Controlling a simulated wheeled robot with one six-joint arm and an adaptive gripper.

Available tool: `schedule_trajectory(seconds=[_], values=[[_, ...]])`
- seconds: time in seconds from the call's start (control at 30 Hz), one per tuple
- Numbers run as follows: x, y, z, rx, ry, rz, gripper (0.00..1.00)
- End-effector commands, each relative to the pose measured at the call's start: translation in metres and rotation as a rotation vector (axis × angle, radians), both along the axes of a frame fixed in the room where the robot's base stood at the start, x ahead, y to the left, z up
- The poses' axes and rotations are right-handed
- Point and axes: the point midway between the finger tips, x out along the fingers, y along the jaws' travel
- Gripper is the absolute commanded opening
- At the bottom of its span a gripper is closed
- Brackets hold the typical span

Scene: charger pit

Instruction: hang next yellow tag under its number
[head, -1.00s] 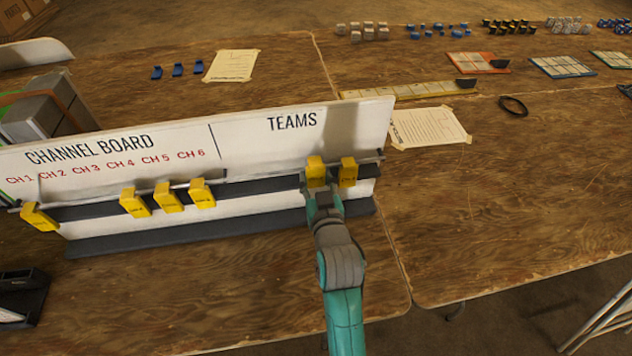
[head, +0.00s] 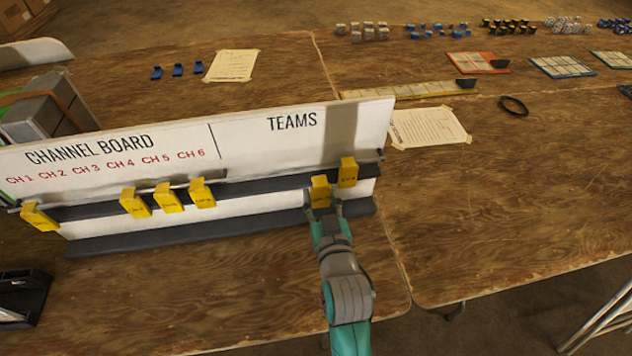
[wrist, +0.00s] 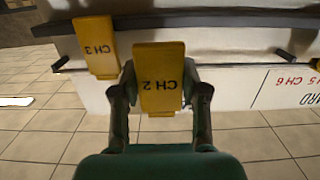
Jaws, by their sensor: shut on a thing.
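My gripper (head: 323,208) is shut on a yellow tag (head: 320,191) in front of the right part of the channel board (head: 230,150). In the wrist view this tag (wrist: 160,85) reads CH 2 and sits between the two fingers. Another yellow tag (head: 347,172), marked CH 3 in the wrist view (wrist: 96,48), hangs just right of it under TEAMS. Under the channel numbers, one yellow tag (head: 39,217) hangs at the far left near CH 1. Three more yellow tags (head: 168,197) hang around CH 4 to CH 6. The rail stretch below CH 2 and CH 3 is bare.
The board stands on a wooden table (head: 250,290). A black holder (head: 22,297) stands at the front left, and grey boxes (head: 38,115) stand behind the board's left end. A paper sheet (head: 428,127) lies behind its right end.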

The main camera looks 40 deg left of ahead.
Motion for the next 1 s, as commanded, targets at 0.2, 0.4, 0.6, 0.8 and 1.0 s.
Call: schedule_trajectory(seconds=[0.2, 0.4, 0.6, 0.8, 1.0], values=[[-0.010, -0.012, -0.001, 0.000, 0.001, 0.000, 0.13], [-0.019, -0.022, -0.001, -0.001, 0.001, 0.000, 0.13], [-0.027, -0.031, -0.001, -0.001, 0.000, 0.000, 0.13], [-0.029, -0.034, -0.002, -0.001, 0.000, 0.000, 0.13], [-0.029, -0.034, -0.002, -0.001, 0.000, 0.000, 0.13]])
